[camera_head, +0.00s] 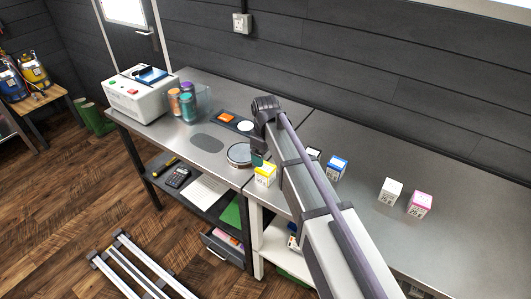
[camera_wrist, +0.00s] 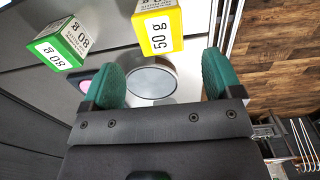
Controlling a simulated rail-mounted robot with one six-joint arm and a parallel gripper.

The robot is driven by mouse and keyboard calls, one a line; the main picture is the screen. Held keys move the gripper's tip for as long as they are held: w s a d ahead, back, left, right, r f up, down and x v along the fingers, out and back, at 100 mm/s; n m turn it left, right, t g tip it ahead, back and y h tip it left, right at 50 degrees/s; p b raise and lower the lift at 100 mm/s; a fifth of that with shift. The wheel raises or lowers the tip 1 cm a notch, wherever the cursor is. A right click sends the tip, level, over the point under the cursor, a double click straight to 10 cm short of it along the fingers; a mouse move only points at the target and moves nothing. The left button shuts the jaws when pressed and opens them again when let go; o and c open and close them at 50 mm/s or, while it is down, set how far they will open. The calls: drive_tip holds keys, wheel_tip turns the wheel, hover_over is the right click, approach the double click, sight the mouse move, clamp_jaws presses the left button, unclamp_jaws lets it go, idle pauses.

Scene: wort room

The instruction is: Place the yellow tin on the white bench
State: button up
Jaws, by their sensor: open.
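The yellow tin (camera_head: 265,175), with a white label, stands upright near the front left corner of the white-legged bench (camera_head: 370,165), which has a grey metal top. In the wrist view the yellow tin (camera_wrist: 158,27) reads 50 g and lies beyond my fingertips, not between them. My gripper (camera_wrist: 165,78) has green fingertips spread wide, with nothing held. In the head view my arm hides most of the gripper (camera_head: 257,159), with a bit of green showing just behind the yellow tin.
A round grey disc (camera_head: 240,154) lies left of the tin and shows between my fingertips in the wrist view. A green 80 g tin (camera_wrist: 62,45) stands near the yellow one. Blue (camera_head: 336,168), white (camera_head: 390,192) and pink (camera_head: 420,204) tins stand rightward. The bench's back is clear.

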wheel_tip(320, 180, up, 2)
drive_tip(key=shift+r+p, duration=0.15)
drive_tip(key=shift+p, duration=0.25)
